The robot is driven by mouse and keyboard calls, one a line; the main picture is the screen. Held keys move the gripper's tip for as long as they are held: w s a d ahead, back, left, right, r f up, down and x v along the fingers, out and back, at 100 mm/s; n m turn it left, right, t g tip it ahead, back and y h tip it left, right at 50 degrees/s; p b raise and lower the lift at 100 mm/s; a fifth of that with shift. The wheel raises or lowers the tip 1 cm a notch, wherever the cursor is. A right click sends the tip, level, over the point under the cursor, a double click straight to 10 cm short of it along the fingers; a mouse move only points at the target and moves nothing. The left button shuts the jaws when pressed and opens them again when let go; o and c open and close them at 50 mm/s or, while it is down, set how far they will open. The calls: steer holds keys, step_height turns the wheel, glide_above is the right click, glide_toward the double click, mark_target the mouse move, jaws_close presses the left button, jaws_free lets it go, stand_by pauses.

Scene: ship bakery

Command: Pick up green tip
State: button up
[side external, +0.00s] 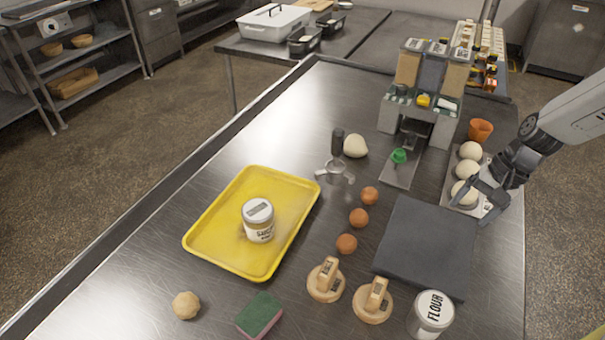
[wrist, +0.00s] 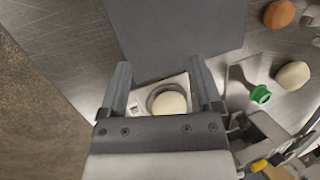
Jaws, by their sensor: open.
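The green tip (side external: 399,156) is a small green piece on the flat metal plate in front of the dispenser stand. It also shows in the wrist view (wrist: 261,94), right of my gripper. My gripper (side external: 472,203) is open at the right side of the table, over the tray of pale dough balls and well to the right of the green tip. In the wrist view my gripper (wrist: 160,84) has its two fingers apart, with a pale dough ball (wrist: 168,104) showing between them. I cannot tell whether the fingers touch it.
The dispenser stand (side external: 423,95) rises behind the green tip. An orange cup (side external: 480,130) stands to its right. A dark slab (side external: 426,246), brown eggs (side external: 359,218), a pale ball (side external: 355,146) and a yellow tray (side external: 205,233) with a jar (side external: 258,222) are nearby. Bare metal lies between them.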

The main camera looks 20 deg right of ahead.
mark_target(393, 154)
steer(key=w+m+y, duration=0.1)
steer(key=w+m, duration=0.1)
steer(key=w, duration=0.1)
steer(key=w+a+m+t+y, duration=0.1)
steer(key=w+m, duration=0.1)
steer(key=m, duration=0.1)
steer(key=w+f+m+t+y, duration=0.1)
steer(key=w+m+y, duration=0.1)
steer(key=w, duration=0.1)
steer(key=shift+w+a+m, duration=0.25)
steer(key=shift+w+m, duration=0.05)
steer(key=shift+m, duration=0.1)
steer(key=w+d+m+t+y, duration=0.1)
steer(key=w+m, duration=0.1)
steer(key=w, duration=0.1)
steer(key=w+m+t+y, duration=0.1)
steer(key=w+m+t, duration=0.1)
steer(key=w+m, duration=0.1)
steer(key=w+d+m+t, duration=0.1)
steer(key=w+m+t, duration=0.1)
steer(key=w, duration=0.1)
steer(key=shift+w+d+r+m+y, duration=0.15)
steer(key=shift+w+d+m+y, duration=0.15)
steer(key=shift+w+d+y, duration=0.1)
steer(key=shift+x, duration=3.95)
steer(key=shift+d, duration=0.1)
jaws_close()
steer(key=shift+r, duration=0.1)
